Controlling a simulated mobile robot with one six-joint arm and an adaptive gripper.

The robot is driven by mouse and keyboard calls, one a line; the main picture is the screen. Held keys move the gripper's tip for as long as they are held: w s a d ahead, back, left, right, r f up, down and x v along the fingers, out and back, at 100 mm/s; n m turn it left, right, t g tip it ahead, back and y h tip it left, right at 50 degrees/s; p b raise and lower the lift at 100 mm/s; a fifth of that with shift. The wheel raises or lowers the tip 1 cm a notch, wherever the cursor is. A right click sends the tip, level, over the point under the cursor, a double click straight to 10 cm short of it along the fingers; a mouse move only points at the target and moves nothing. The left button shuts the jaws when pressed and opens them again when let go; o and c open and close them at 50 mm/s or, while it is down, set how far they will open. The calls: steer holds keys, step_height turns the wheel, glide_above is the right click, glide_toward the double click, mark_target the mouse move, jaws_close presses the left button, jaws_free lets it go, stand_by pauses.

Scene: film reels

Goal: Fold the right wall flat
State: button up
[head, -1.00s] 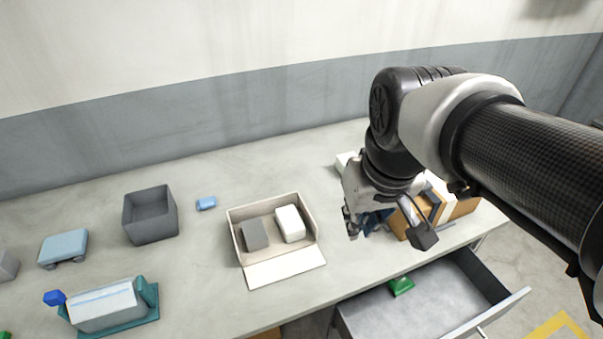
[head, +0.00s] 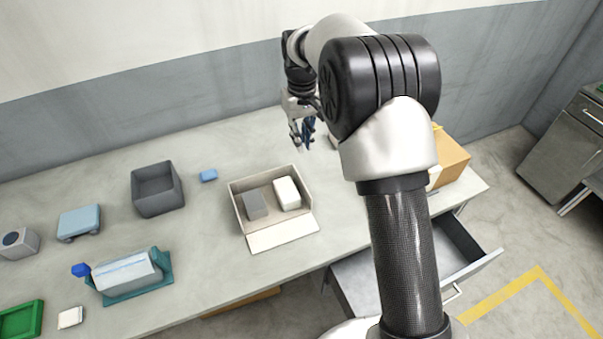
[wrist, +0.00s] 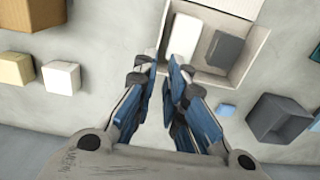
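A beige open box (head: 236,207) stands on the table, its front flap (head: 283,234) lying flat toward the front edge. Its right wall (head: 302,186) is upright. In the wrist view the box (wrist: 262,45) appears turned around, with that right wall toward the left. A dark grey block (head: 255,204) and a white block (head: 287,193) sit inside. My gripper (head: 302,147) hangs above the table, behind and right of the box. In the wrist view its blue fingers (wrist: 165,66) are apart with nothing between them, near the box's right side but not visibly touching it.
A grey bin (head: 157,188) and a small blue block (head: 208,175) are left of the box. A cardboard box (head: 452,160) is at the right end. An open drawer (head: 470,262) juts out below the table front. A pale cube (wrist: 61,77) shows in the wrist view.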

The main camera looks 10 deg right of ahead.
mark_target(302, 187)
step_height(302, 187, down, 16)
steer(key=b, duration=0.4)
steer(key=shift+f, duration=0.25)
steer(key=shift+c, duration=0.2)
jaws_close()
steer(key=shift+d, duration=0.1)
